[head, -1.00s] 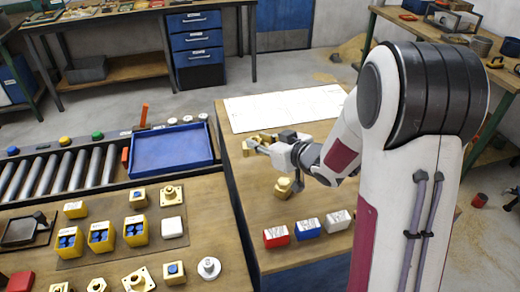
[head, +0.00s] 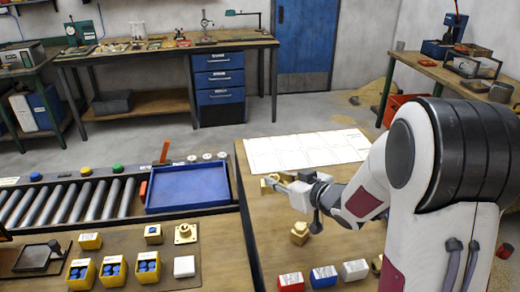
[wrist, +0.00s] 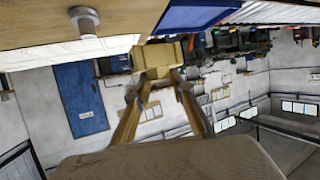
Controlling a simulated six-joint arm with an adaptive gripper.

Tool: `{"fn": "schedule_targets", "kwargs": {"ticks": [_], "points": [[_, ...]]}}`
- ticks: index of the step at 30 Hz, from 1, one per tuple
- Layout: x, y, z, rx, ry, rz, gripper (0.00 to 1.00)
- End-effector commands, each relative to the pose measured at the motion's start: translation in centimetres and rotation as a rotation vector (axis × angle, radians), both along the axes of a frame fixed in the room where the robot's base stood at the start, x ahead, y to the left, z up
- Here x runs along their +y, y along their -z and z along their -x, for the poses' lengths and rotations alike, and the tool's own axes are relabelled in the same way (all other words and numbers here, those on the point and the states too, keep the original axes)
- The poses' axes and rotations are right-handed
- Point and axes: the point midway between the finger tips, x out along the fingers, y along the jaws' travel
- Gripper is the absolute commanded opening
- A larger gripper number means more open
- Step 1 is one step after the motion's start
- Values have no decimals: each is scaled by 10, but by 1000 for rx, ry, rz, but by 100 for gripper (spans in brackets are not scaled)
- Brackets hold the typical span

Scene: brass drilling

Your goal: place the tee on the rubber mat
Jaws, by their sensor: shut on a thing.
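My gripper (head: 285,186) is stretched over the right bench, near the front left of the white sheet. In the wrist view my gripper (wrist: 157,78) is shut on a blocky brass piece, which I take to be the tee (wrist: 160,54). Its lower part lies between the fingertips. In the head view a small brass shape (head: 269,181) shows at the fingertips; I cannot tell whether it is the held piece. A dull brown mat (head: 118,244) lies under the yellow boxes on the left bench; I cannot tell whether it is the rubber mat.
A brass fitting (head: 299,234) stands on the right bench, nearer than my gripper. Red, blue and white blocks (head: 323,276) stand at its front. A blue tray (head: 188,187) and rollers (head: 70,203) lie left. The white sheet (head: 305,150) is mostly clear.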

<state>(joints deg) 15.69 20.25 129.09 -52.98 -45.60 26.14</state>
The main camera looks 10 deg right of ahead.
Motion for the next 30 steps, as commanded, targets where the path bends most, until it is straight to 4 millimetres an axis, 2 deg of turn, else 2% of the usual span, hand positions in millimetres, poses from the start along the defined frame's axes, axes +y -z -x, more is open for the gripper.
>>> {"fn": "schedule_targets", "kwargs": {"ticks": [6, 18, 30], "points": [[-1, -1, -1, -3, -8, 0, 0], [-36, -5, -12, -4, 150, -1, 0], [-49, -4, -14, -4, 300, -2, 0]]}}
